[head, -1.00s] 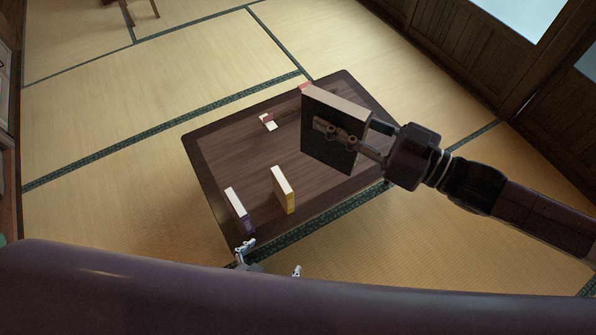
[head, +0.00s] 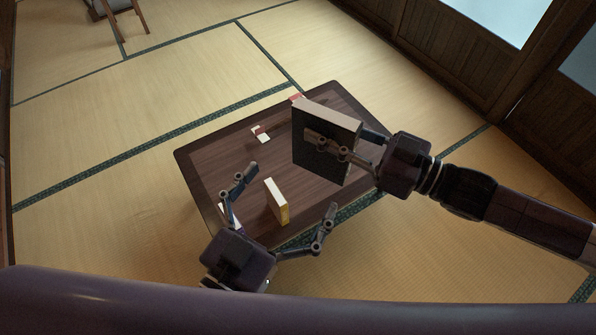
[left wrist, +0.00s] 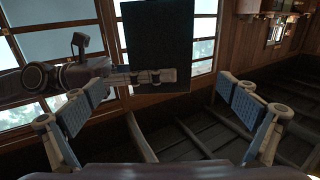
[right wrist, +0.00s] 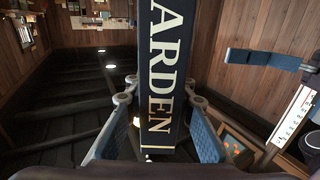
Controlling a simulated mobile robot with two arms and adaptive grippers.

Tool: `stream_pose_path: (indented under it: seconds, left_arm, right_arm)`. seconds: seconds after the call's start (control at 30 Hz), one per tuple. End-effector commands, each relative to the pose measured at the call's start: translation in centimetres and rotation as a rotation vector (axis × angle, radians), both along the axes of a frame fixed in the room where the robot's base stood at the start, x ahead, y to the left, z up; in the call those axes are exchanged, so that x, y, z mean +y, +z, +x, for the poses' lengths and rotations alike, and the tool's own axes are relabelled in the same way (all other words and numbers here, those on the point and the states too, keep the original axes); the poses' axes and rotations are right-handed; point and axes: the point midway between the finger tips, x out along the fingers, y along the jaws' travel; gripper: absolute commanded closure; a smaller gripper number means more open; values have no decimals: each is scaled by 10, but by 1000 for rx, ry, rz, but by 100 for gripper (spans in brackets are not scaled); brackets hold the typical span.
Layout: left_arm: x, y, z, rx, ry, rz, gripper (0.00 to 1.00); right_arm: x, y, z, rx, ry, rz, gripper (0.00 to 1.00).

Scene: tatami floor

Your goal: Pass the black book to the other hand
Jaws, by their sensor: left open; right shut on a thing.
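The black book (head: 312,165) is held upright above the low table in the head view. My right gripper (head: 337,137) is shut on it, with one finger across its dark face. The right wrist view shows the book's spine (right wrist: 165,80) with pale lettering between the fingers. My left gripper (head: 292,190) is open and empty, below and left of the book, its fingers spread toward it. In the left wrist view the book's dark face (left wrist: 158,40) is ahead, beyond the open fingers, with a gap between.
The dark low table (head: 215,155) stands below. A yellow book (head: 278,203) stands on it. Another book (head: 225,210) is partly hidden by my left gripper. A small red and white item (head: 260,134) lies farther back, and a red one (head: 297,98) is at the far edge.

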Motion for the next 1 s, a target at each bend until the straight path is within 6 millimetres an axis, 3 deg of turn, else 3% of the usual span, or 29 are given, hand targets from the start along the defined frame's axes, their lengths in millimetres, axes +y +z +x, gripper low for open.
stream_pose_path:
  seconds: [0.27, 0.8, 1.0]
  left_arm:
    - [-11, 3, 23, -7, 1, -2, 0]
    - [-44, 2, 90, -4, 0, -1, 0]
    - [-51, 1, 104, -2, 0, -2, 0]
  right_arm:
    - [0, 1, 0, -2, 1, 2, 100]
    - [0, 1, 0, -2, 1, 2, 100]
    - [0, 1, 0, -2, 1, 2, 100]
